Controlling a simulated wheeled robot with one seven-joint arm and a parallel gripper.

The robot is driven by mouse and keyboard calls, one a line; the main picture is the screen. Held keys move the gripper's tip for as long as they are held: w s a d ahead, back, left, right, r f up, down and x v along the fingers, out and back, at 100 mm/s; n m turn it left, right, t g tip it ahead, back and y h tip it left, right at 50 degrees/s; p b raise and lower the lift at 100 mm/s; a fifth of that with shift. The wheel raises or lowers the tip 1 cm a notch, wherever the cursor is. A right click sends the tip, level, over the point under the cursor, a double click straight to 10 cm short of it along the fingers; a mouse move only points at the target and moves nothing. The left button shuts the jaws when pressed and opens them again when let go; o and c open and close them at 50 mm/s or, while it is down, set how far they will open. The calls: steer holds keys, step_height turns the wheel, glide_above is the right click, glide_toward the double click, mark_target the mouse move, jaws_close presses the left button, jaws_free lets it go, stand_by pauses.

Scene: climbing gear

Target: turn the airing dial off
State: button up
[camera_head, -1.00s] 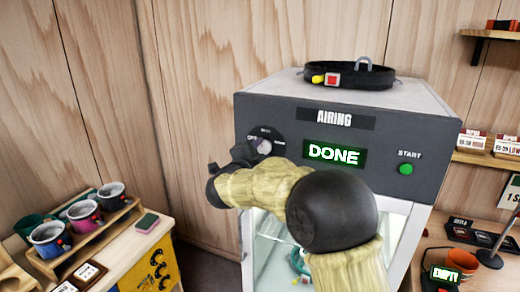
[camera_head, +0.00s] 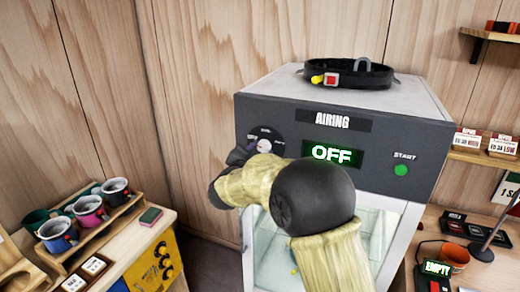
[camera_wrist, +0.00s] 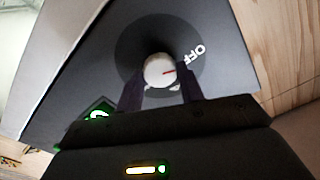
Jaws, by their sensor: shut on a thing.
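The airing cabinet (camera_head: 440,142) is a grey and white box with a glass front. Its green display (camera_head: 333,153) reads OFF. The airing dial (camera_wrist: 160,70) is a pale round knob on a dark disc in the wrist view. In the head view the dial (camera_head: 264,145) is partly hidden behind my arm. My gripper (camera_wrist: 160,88) is shut on the dial, with one dark finger on each side of it.
A green START button (camera_head: 401,170) is on the panel's right. A black belt (camera_head: 348,75) lies on top of the cabinet. Several mugs stand on a wooden rack (camera_head: 90,240) at the left. A small block (camera_head: 151,216) lies beside it. A desk with an orange pot (camera_head: 455,254) is at the right.

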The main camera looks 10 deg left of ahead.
steer(key=shift+f, duration=0.2)
steer(key=o, duration=1)
steer(key=shift+r, duration=0.1)
steer(key=shift+s, duration=0.1)
steer(key=b+v, duration=0.6)
steer(key=v, duration=1.1)
steer(key=shift+s+a, duration=0.1)
